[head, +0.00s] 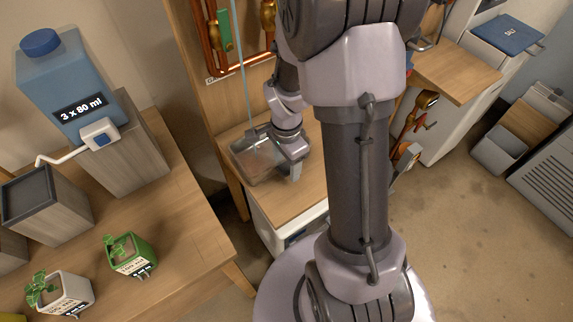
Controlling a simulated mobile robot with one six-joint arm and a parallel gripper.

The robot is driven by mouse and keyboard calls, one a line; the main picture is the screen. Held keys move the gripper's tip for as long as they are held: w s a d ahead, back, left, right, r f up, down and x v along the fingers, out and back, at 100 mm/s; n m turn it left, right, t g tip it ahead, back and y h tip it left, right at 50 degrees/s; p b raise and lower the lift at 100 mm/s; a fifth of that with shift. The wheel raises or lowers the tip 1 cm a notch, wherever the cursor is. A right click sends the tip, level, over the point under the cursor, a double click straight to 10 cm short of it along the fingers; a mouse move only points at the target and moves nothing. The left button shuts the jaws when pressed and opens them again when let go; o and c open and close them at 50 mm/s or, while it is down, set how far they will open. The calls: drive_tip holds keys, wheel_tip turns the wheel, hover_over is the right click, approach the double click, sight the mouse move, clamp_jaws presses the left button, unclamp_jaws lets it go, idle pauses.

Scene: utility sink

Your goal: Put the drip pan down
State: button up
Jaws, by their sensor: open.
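The drip pan (256,166) appears to be the grey, shiny, partly see-through shallow box on the wooden top of a small cabinet (300,203), left of my arm. It seems to rest on that top near its left edge. My gripper (276,153) is open at the pan's right end, with one finger on the near side and the other toward the back. I cannot tell whether the fingers touch the pan. My gripper hides the pan's right end.
A wooden table (180,230) at left holds a blue water tank (65,85) on a wooden block, a dark-topped box (45,205) and two potted plants (130,254). Copper pipes (210,50) run on the back panel. Open floor (480,220) lies at right.

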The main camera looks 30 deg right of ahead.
drive_tip(key=a+r+n+t+p, duration=0.2)
drive_tip(key=a+r+n+p, duration=0.15)
drive_tip(key=r, duration=1.35)
drive_tip(key=s+a+r+n+t+y, duration=0.2)
drive_tip(key=s+a+r+n+t, duration=0.1)
drive_tip(key=s+a+r+n, duration=0.6)
wheel_tip(320, 180, up, 3)
drive_tip(key=shift+s+a+f+n+t, duration=0.2)
drive_tip(key=shift+s+a+n+t, duration=0.2)
drive_tip(key=shift+s+a, duration=0.75)
drive_tip(key=shift+s+d, duration=0.1)
drive_tip(key=shift+d, duration=0.1)
